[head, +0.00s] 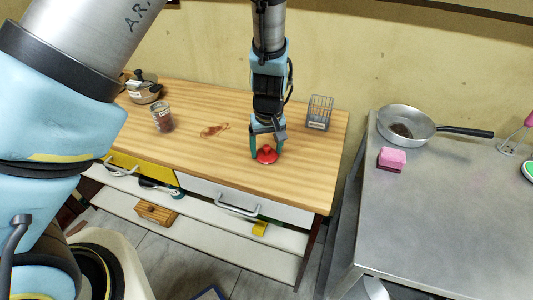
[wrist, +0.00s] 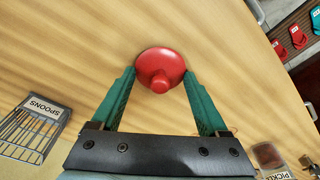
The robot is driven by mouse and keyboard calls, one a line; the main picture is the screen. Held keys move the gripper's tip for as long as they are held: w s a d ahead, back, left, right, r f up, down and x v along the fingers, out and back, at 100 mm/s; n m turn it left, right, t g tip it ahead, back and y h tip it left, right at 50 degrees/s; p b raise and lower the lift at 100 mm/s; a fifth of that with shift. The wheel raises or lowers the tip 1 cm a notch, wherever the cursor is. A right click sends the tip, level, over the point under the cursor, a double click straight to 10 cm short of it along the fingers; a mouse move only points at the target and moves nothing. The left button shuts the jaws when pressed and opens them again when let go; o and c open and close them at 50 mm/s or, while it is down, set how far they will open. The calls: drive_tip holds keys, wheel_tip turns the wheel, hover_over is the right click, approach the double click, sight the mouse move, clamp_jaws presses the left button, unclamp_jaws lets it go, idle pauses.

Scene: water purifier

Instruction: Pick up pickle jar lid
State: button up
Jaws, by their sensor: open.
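The red lid (head: 266,155) lies on the wooden counter near its front edge. In the wrist view the round red lid (wrist: 160,68) with its knob sits at the fingertips. My gripper (head: 266,153) points down over the lid and is open. Its two green fingers (wrist: 158,82) stand on either side of the lid, the lid lying mostly just past the tips. I cannot tell whether they touch it. A glass jar (head: 162,117) stands to the left on the counter; a jar with a partly visible "PICKLE" label (wrist: 272,158) shows at the lower right of the wrist view.
A wire spoon holder (head: 319,112) stands right of the arm. A metal pot (head: 144,88) is at the far left, and a brown stain (head: 214,131) lies on the wood. A steel table (head: 440,210) at right holds a pan (head: 405,124) and a pink sponge (head: 392,158).

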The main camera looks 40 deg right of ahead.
drive_tip(key=shift+s+a+f, duration=0.1)
drive_tip(key=c, duration=1)
clamp_jaws()
drive_tip(key=shift+a+f, duration=0.1)
